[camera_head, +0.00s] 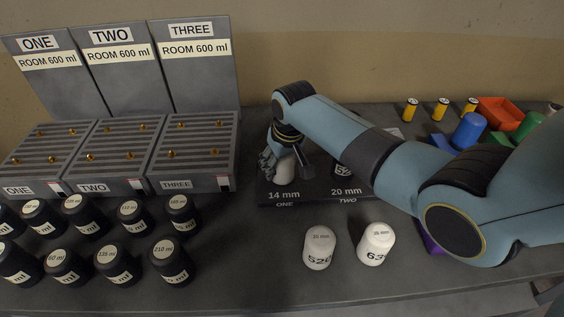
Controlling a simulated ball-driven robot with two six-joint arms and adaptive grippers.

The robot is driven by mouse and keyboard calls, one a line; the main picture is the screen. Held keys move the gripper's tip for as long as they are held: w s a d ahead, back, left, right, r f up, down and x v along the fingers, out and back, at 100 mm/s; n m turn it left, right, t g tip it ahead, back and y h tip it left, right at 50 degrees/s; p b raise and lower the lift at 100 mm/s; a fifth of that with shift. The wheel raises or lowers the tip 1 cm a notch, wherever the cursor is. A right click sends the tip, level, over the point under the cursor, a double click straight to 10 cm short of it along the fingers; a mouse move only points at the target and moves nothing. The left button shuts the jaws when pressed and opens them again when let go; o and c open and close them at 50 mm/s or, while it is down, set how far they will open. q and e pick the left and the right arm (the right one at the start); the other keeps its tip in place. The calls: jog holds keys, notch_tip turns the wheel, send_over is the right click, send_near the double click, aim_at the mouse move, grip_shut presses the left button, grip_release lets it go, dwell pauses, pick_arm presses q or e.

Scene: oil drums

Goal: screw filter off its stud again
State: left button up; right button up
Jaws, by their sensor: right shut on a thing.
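A white filter (284,172) stands at the spot marked 14 mm, ONE on the dark stud block (311,196). My right gripper (271,165) is at this filter and shut on it, coming from above and the left. The stud under the filter is hidden. At the 20 mm, TWO spot another thing is mostly covered by my right arm. Two white filters (320,247) and (377,243) stand on the table in front of the block. My left gripper is not in view.
Three grey racks (110,155) with brass pegs and sign boards stand at the left. Several black ml-marked drums (88,214) stand before them. Yellow cylinders (411,109), an orange tray (499,113) and a blue cylinder (468,131) are at the back right.

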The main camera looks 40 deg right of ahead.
jog(key=shift+w+r+n, duration=0.2)
jog(key=shift+w+n, duration=0.05)
jog(key=shift+n, duration=0.05)
jog(key=n, duration=0.2)
jog(key=n+y, duration=0.1)
jog(key=n, duration=0.3)
jog(key=shift+a+y, duration=0.3)
jog(key=shift+y, duration=0.1)
jog(key=o, duration=1.5)
jog(key=shift+s+f, duration=0.1)
jog(key=shift+s, duration=0.05)
jog(key=shift+s, duration=0.1)
